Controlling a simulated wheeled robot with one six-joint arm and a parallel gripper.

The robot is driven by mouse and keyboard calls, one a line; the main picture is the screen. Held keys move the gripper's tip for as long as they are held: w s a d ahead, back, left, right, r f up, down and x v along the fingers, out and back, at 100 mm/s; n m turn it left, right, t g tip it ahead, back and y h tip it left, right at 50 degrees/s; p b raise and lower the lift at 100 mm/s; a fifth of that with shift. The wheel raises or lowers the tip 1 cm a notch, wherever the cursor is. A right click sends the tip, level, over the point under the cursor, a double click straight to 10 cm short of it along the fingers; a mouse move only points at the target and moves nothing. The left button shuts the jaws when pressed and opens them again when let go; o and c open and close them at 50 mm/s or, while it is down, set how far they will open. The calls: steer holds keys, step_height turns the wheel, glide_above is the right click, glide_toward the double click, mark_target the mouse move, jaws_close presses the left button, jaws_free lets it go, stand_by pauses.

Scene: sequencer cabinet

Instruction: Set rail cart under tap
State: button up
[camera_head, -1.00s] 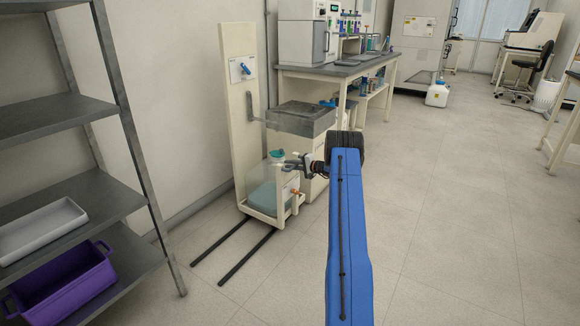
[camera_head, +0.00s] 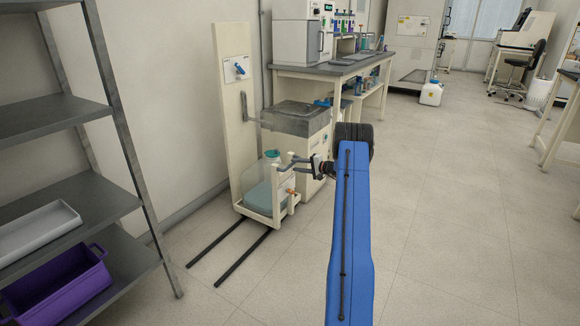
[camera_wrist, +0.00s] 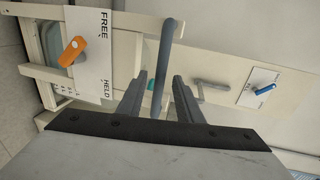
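The rail cart (camera_head: 264,217) is a cream frame holding a clear carboy (camera_head: 262,190) with a teal cap, at the far end of two dark floor rails. An orange lever (camera_wrist: 73,50) sits on its white plate marked FREE and HELD. A grey handle bar (camera_wrist: 169,55) stands out from the cart. My gripper (camera_wrist: 160,82) is open, its fingers on either side of the bar in the wrist view; contact cannot be told. A grey bent spout (camera_head: 247,110) and a blue lever (camera_head: 239,69) are on the tall cream panel above the cart.
The dark rails (camera_head: 243,258) run toward the front left, clear of objects. A grey shelf rack (camera_head: 78,205) with a purple bin (camera_head: 60,290) stands at left. A cream cabinet with a grey basin (camera_head: 298,119) is right behind the cart. Floor to the right is free.

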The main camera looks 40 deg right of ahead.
steer(key=v, duration=1)
steer(key=shift+f, duration=0.1)
